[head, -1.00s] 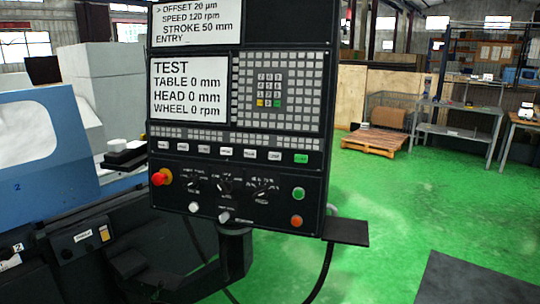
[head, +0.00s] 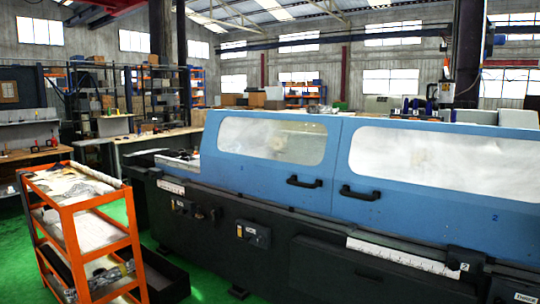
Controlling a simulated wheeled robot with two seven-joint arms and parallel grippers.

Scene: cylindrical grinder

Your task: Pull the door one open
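The grinder has two blue sliding doors side by side. The left door (head: 265,175), which I take for door one, has a long clouded window and a dark bar handle (head: 303,182) near its right edge. The right door (head: 430,195) bears a "2" and has its own dark handle (head: 360,193) near its left edge. The two doors meet at a seam between the handles, and both look closed. I cannot make out a number on the left door. Neither of my grippers is in view.
An orange trolley (head: 100,214) with loaded shelves stands at the left, in front of the machine's left end. The dark machine base (head: 290,240) runs along below the doors. Green floor (head: 205,285) shows between them. Benches and shelving stand behind at the left.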

